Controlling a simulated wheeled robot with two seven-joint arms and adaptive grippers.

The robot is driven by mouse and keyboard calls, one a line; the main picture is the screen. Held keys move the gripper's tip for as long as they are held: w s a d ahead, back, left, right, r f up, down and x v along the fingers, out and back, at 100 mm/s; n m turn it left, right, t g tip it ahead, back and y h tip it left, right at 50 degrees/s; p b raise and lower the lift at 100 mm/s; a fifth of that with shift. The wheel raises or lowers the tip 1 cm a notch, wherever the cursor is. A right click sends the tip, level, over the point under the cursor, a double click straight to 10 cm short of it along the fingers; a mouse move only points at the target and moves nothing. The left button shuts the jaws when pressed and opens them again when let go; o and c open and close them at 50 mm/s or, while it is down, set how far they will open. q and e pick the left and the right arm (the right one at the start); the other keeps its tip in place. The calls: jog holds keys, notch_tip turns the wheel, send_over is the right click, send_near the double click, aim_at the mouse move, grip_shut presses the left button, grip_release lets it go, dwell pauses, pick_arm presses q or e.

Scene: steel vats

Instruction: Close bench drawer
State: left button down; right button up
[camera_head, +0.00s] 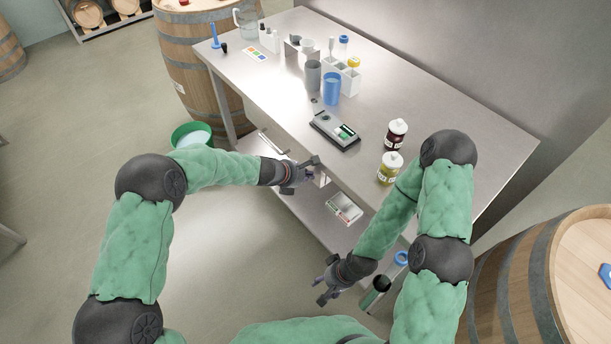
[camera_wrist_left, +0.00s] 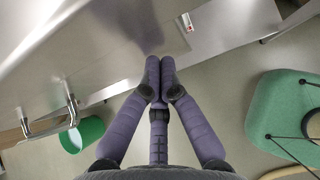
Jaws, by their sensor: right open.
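The steel bench (camera_head: 285,85) runs diagonally across the head view. A bar handle (camera_head: 272,143) shows under its left front edge, where I take the drawer to be; how far the drawer stands out is unclear. In the left wrist view a bar handle (camera_wrist_left: 70,108) is at the left, apart from my fingers. My left gripper (camera_head: 312,172) is beside the bench's front edge, to the right of that handle. Its fingertips (camera_wrist_left: 160,62) lie together with nothing visible between them. My right gripper (camera_head: 322,282) is open and empty, low in front of the bench.
A green bucket (camera_head: 191,136) stands on the floor by the bench's left end. Barrels (camera_head: 200,60) stand behind it and at the lower right (camera_head: 515,280). A small device (camera_head: 345,207) lies on the lower shelf. Jars, cups and a scale (camera_head: 335,130) stand on top.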

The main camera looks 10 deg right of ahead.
pick_arm(q)
jog(key=shift+w+r, duration=0.1)
jog(key=shift+r, duration=0.05)
jog(key=v, duration=1.2)
jog(key=shift+f, duration=0.2)
jog(key=s+a+f+m+g+y, duration=0.2)
jog(key=s+a+f+m, duration=0.3)
jog(key=s+f+m, duration=0.5)
jog(key=s+a+f+m+g+y, duration=0.2)
jog(key=s+a+f+m, duration=0.45)
jog(key=f, duration=0.65)
jog(key=s+d+f+m, duration=0.1)
jog(key=s+f+m, duration=0.1)
jog(key=s+m, duration=0.4)
jog(key=shift+s+d+f+g+h, duration=0.3)
jog(key=shift+s+d+f, duration=0.1)
jog(key=shift+s, duration=1.35)
